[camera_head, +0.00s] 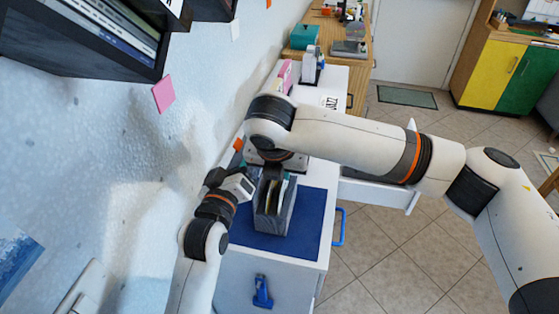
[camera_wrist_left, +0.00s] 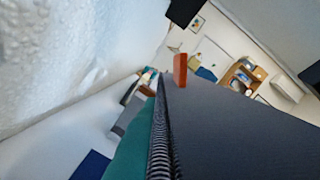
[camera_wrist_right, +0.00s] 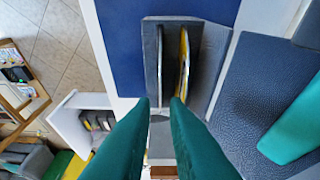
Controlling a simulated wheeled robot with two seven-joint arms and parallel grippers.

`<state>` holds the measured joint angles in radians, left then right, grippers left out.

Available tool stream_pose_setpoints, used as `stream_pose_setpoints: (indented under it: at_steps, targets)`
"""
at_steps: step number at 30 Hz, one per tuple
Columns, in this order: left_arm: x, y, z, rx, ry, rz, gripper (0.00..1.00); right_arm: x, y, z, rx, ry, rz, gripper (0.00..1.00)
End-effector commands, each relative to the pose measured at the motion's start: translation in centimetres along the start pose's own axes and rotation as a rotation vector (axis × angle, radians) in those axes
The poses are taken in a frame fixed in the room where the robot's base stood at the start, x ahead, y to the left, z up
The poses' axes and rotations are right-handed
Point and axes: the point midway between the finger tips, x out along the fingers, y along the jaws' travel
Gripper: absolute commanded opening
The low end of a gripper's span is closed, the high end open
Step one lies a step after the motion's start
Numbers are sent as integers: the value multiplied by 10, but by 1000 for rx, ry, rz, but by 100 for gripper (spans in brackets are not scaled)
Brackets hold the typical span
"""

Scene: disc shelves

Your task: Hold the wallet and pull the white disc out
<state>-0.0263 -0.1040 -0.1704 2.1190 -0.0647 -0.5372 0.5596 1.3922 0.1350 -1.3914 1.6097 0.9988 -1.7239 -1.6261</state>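The grey wallet (camera_head: 277,222) stands open on the blue mat, with thin discs upright inside. In the right wrist view, a thin white disc (camera_wrist_right: 160,65) and a yellow-edged disc (camera_wrist_right: 184,52) show in the wallet (camera_wrist_right: 210,60). My right gripper (camera_wrist_right: 161,101) points down over it, open, its green fingertips either side of the white disc's line; contact is unclear. My left gripper (camera_head: 250,186) is at the wallet's left side. In the left wrist view, one teal finger (camera_wrist_left: 131,150) lies along the wallet's ribbed edge (camera_wrist_left: 230,130); the other finger is hidden behind the grey cover.
The blue mat (camera_head: 312,215) covers the white cabinet top, which has a blue handle (camera_head: 339,227). A dark shelf (camera_head: 75,50) with disc cases hangs upper left. The wall (camera_head: 120,190) is close on the left. My right forearm spans the middle.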

Motion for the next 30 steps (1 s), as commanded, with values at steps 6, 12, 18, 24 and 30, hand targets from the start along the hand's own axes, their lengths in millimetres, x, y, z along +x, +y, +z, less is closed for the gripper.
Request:
stream_pose_setpoints:
  at_steps: [6, 12, 18, 24, 30]
  targets:
    - [0, 0, 0, 0, 1, 0, 0, 41, 0, 0, 2, -3, 1, 14]
    - [0, 0, 0, 0, 1, 0, 0, 61, 0, 0, 2, -2, -1, 14]
    - [0, 0, 0, 0, 1, 0, 0, 66, 0, 0, 1, -1, -2, 14]
    - [0, 0, 0, 0, 1, 0, 0, 66, 0, 0, 1, -1, -2, 10]
    - [0, 0, 0, 0, 1, 0, 0, 66, 0, 0, 2, -1, -2, 0]
